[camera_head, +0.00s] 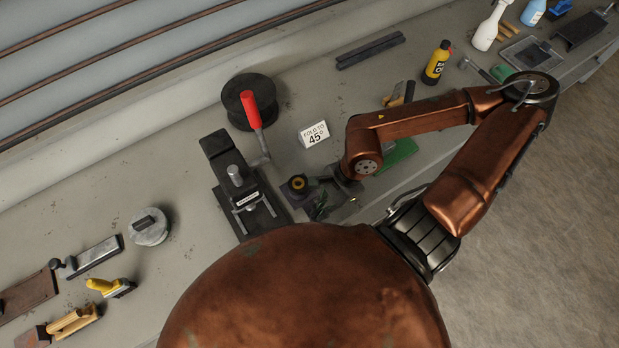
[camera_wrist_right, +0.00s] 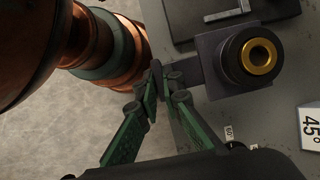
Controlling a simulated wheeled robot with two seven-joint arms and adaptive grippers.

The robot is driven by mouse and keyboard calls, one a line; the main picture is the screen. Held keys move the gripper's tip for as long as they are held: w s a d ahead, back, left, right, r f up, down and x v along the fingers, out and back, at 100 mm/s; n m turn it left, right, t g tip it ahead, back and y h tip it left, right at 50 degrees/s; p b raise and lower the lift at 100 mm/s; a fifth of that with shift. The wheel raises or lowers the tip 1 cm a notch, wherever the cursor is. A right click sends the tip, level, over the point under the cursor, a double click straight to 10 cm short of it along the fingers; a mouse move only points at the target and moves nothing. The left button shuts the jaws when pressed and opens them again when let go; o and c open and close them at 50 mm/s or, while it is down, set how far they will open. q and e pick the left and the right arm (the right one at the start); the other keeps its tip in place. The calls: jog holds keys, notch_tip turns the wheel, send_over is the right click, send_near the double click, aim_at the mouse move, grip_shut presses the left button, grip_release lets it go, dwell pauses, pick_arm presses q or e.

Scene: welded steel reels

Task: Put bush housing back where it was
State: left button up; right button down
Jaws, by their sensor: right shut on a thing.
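The bush housing (camera_head: 298,188) is a dark block with a round boss and a brass ring, on or just above the bench beside the black clamp tool. In the right wrist view the housing (camera_wrist_right: 229,75) has its brass ring facing the camera. My right gripper (camera_head: 322,190) reaches it from the right. In the wrist view the green fingers of the gripper (camera_wrist_right: 167,82) are shut on the flat edge of the housing. Whether the housing touches the bench is hard to tell. My left gripper is not in view.
A black bending tool (camera_head: 222,160) with a red lever (camera_head: 251,110) stands left of the housing. A black reel (camera_head: 262,88) and a "45°" sign (camera_head: 314,134) stand behind. A yellow bottle (camera_head: 437,63) is farther right. Hand tools lie at the lower left.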

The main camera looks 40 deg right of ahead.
jog(key=shift+w+d+f+b, duration=0.3)
jog(key=shift+w+d+b, duration=0.15)
jog(key=shift+w, duration=0.15)
jog(key=shift+w+d+f+b, duration=0.3)
jog(key=shift+w+d+b, duration=0.1)
jog(key=shift+w, duration=0.2)
jog(key=w+d+f, duration=0.3)
jog(key=w+d+f+p, duration=0.1)
jog(key=w+d+f, duration=0.2)
jog(key=w+f, duration=0.1)
jog(key=shift+w+d, duration=0.1)
jog(key=shift+w, duration=0.1)
jog(key=shift+w+d+f, duration=0.4)
jog(key=shift+w+f, duration=0.1)
jog(key=shift+f, duration=0.2)
jog(key=shift+f+p, duration=0.3)
jog(key=shift+f, duration=1.25)
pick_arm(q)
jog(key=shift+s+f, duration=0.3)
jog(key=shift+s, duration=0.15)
